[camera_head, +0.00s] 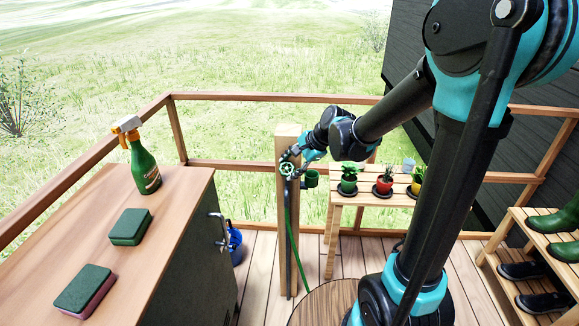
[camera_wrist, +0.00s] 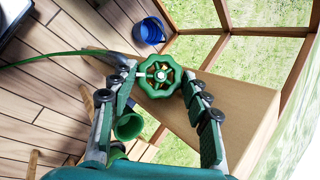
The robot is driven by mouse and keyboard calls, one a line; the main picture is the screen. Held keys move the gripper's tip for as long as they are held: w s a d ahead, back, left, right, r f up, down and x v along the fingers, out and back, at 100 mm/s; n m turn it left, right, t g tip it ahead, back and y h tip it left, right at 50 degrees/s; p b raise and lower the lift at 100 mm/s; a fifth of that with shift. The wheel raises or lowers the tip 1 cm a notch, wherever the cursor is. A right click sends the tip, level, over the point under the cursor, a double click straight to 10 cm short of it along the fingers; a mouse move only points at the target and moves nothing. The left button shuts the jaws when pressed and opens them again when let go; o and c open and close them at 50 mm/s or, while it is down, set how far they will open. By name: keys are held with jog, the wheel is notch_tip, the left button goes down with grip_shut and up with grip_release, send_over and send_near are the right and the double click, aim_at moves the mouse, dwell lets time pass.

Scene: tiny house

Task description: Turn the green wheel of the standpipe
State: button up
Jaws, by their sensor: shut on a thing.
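The green wheel (camera_head: 287,169) is on the upper part of the wooden standpipe post (camera_head: 289,205), facing my side. In the wrist view the green wheel (camera_wrist: 160,76) has a lobed rim and a metal hub nut. My gripper (camera_head: 291,163) reaches the wheel from the right. In the wrist view my gripper (camera_wrist: 155,85) has one finger on each side of the wheel, its tips at the rim, shut on it. A green cup-like piece (camera_wrist: 128,127) shows below the wheel between the fingers. A green hose (camera_head: 293,245) runs down the post.
A wooden cabinet (camera_head: 180,225) at left bears a green spray bottle (camera_head: 144,165) and two sponges. A slatted table (camera_head: 344,200) with several potted plants stands right of the post. A blue bucket (camera_head: 236,246) stands behind the cabinet. A boot rack (camera_head: 500,250) is at right.

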jog(key=shift+m, duration=0.4)
jog(key=o, duration=1.2)
jog(key=shift+c, duration=0.2)
jog(key=shift+d, duration=0.1)
jog(key=v, duration=0.8)
jog(key=shift+s+f, duration=0.15)
jog(key=shift+s, duration=0.05)
